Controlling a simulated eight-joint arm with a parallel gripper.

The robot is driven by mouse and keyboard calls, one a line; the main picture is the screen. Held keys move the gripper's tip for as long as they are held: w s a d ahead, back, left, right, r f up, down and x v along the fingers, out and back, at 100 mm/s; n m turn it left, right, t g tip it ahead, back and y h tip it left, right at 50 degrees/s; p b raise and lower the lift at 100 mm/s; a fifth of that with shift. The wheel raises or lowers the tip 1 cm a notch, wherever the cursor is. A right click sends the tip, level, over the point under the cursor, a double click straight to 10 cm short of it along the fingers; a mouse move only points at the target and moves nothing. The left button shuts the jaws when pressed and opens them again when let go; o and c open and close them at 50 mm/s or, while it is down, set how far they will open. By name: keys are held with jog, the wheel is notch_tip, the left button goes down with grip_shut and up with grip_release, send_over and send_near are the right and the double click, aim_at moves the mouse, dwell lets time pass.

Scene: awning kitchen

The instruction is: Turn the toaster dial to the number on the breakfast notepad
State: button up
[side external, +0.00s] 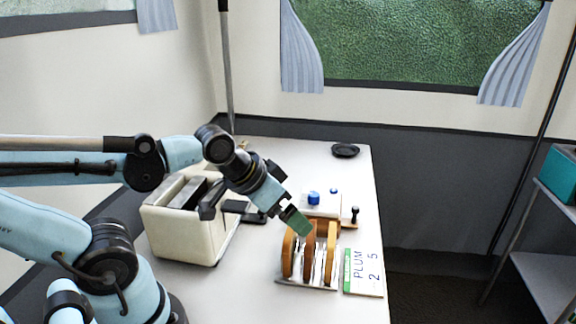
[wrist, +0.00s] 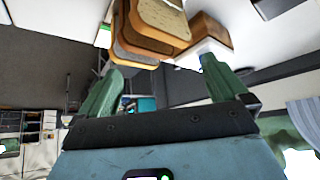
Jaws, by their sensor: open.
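The cream toaster (side external: 185,232) stands on the white table to the left of my gripper. I cannot make out its dial in either view. My gripper (side external: 296,220) has green fingers and is just above the bread slices, right of the toaster. In the wrist view my gripper (wrist: 165,85) is open with its fingers spread apart. Brown-crusted slices (wrist: 157,28) show beyond the fingers; I cannot tell if they touch.
A rack of bread slices (side external: 301,258) stands between the toaster and the notepad. Behind it is a pale block with blue knobs (side external: 314,198) and a small black-knobbed piece (side external: 355,214). A black dish (side external: 345,150) lies at the back. The table's back middle is mostly clear.

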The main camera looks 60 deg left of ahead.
jog(key=shift+c, duration=0.2)
jog(key=shift+a+r, duration=0.1)
jog(key=shift+c, duration=1.2)
jog(key=shift+w+a+r+g+y, duration=0.2)
jog(key=shift+w+a+r, duration=0.1)
jog(key=shift+a+r, duration=0.3)
jog(key=shift+w+a+r+g+y, duration=0.1)
jog(key=shift+w+a+r+g, duration=0.2)
jog(key=shift+a, duration=0.35)
jog(key=c, duration=0.5)
jog(key=w+a+r+g, duration=0.1)
jog(key=a+r+g, duration=0.1)
jog(key=a+r, duration=0.3)
jog(key=a, duration=0.4)
jog(key=shift+w+r+m+g+y, duration=0.2)
jog(key=shift+r+m+g+y, duration=0.1)
jog(key=shift+r+m, duration=0.1)
jog(key=s+a+r+m+g+h, duration=0.1)
jog(key=s+a+r+g, duration=0.15)
jog(key=a, duration=0.45)
jog(key=s+a+r+g, duration=0.1)
jog(key=a+r, duration=0.3)
jog(key=a, duration=0.3)
jog(key=f, duration=1.2)
jog(key=shift+s+a+f, duration=0.1)
jog(key=shift+s+f, duration=0.1)
